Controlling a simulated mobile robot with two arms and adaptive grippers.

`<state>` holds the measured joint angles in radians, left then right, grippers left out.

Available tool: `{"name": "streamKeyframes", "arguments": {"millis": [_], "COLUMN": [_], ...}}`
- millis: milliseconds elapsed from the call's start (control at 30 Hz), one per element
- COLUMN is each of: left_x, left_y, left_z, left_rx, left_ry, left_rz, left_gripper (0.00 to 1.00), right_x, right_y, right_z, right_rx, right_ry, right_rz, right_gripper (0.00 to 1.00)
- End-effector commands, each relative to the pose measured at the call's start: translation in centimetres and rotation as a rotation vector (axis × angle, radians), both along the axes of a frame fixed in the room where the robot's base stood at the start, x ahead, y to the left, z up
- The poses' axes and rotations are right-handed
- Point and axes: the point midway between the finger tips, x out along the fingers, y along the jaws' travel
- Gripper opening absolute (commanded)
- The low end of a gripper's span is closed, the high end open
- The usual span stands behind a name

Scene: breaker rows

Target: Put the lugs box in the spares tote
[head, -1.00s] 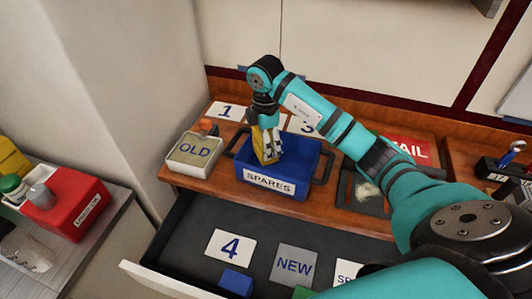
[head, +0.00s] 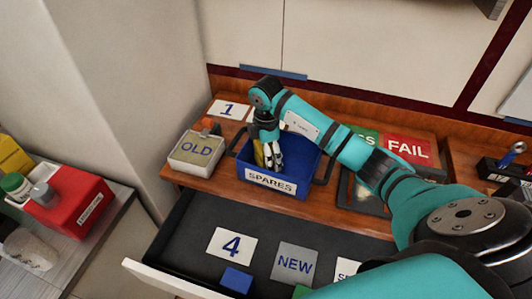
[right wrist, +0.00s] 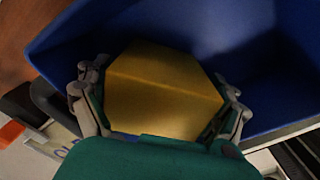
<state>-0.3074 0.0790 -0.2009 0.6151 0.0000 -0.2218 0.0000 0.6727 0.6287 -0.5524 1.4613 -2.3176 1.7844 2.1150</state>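The blue spares tote (head: 306,180) stands on the wooden bench top, with a white SPARES label on its front. My right gripper (head: 269,158) reaches down inside it. A yellow box (head: 259,155), which I take for the lugs box, is mostly hidden behind the fingers in the head view. In the right wrist view the yellow box (right wrist: 162,90) fills the space between my right gripper's fingers (right wrist: 160,100), one finger against each side, with blue tote walls around. Its lettering cannot be read. My left gripper is not in view.
The OLD tray (head: 197,154) stands left of the tote. An open drawer (head: 190,235) below holds a 4 card, a NEW card and a blue block (head: 236,280). The FAIL card (head: 407,149) lies right of my arm.

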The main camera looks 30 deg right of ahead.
Motion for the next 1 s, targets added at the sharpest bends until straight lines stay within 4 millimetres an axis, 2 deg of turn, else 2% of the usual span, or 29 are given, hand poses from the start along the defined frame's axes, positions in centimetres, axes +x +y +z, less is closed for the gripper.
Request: {"name": "streamKeyframes", "arguments": {"millis": [167, 333, 633, 800, 1000], "left_x": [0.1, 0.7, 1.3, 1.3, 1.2], "left_y": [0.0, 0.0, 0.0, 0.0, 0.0], "left_z": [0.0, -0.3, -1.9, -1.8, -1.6], "left_rx": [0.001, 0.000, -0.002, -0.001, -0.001], "left_ry": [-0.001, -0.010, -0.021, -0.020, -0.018], "left_rz": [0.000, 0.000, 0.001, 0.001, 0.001], "left_gripper": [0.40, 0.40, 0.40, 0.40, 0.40], "right_x": [0.0, 0.1, 0.1, 0.0, -0.1], "right_y": [0.0, 0.0, 0.0, -0.1, 0.0], "right_z": [0.1, 1.3, 7.4, 10.7, 12.2], "right_rx": [0.000, 0.000, 0.000, -0.003, -0.001], "right_ry": [0.000, -0.004, -0.006, -0.005, -0.001], "right_rz": [0.000, 0.001, 0.001, 0.000, 0.000], "right_gripper": [0.94, 0.94, 0.94, 0.94, 0.94]}}
